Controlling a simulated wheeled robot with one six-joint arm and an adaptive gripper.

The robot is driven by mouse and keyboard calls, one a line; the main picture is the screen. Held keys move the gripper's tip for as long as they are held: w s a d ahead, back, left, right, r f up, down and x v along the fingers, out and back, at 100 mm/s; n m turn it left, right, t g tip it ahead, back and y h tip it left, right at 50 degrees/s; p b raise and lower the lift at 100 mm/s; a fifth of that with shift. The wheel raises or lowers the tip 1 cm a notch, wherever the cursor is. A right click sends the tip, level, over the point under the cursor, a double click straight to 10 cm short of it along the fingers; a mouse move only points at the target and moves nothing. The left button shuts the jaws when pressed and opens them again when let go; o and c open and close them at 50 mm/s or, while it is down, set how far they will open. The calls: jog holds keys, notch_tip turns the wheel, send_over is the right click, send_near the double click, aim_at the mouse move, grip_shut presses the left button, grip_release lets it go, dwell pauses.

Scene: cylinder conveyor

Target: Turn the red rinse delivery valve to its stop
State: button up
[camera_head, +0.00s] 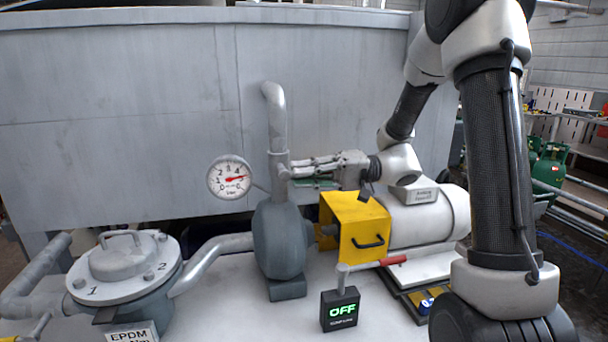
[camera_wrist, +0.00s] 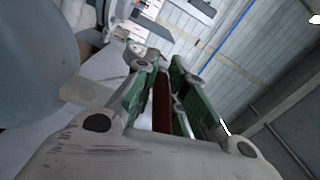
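My gripper (camera_head: 290,168) reaches left to the upright delivery pipe (camera_head: 277,118) above the pump, its fingertips at the pipe's lower part. In the wrist view a dark red strip (camera_wrist: 162,103), which looks like a valve handle, lies between the two green-padded fingers (camera_wrist: 163,65). A dark gap shows on the strip's right side; I cannot tell whether both pads touch it. In the head view the gripper hides this handle. A second red-gripped lever (camera_head: 392,260) lies lower, in front of the yellow guard, apart from my gripper.
A round gauge (camera_head: 230,177) is left of the pipe. The grey pump (camera_head: 280,240), yellow guard (camera_head: 355,225) and light motor (camera_head: 430,215) stand below the arm. A display (camera_head: 340,310) reads OFF. A lidded filter housing (camera_head: 123,268) is at left. A grey tank wall (camera_head: 110,130) rises behind.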

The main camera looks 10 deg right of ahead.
jog(key=shift+o, duration=0.4)
jog(key=shift+d+f, duration=0.1)
jog(key=shift+d, duration=0.15)
jog(key=d, duration=1.1)
jog(key=shift+d, duration=0.3)
jog(key=s+d+f+m+h, duration=0.1)
jog(key=s+f+m+h, duration=0.1)
jog(key=s+f+h, duration=0.1)
jog(key=s+d+f+m+g+h, duration=0.1)
jog(key=s+d+f+m+h, duration=0.1)
jog(key=s+f+h, duration=0.1)
jog(key=s+d+f+m+g+h, duration=0.1)
jog(key=s+f+m+h, duration=0.1)
jog(key=s+f+h, duration=0.1)
jog(key=shift+s+d+f+m, duration=0.3)
jog(key=shift+s+d+f, duration=0.1)
jog(key=shift+s+f, duration=0.35)
jog(key=s+d+r+n+t+h, duration=0.4)
jog(key=s+r+t+h, duration=0.2)
jog(key=s+r+h, duration=0.2)
jog(key=shift+s+d+r+h, duration=0.15)
jog(key=shift+s+r+h, duration=0.1)
jog(key=shift+r+h, duration=0.55)
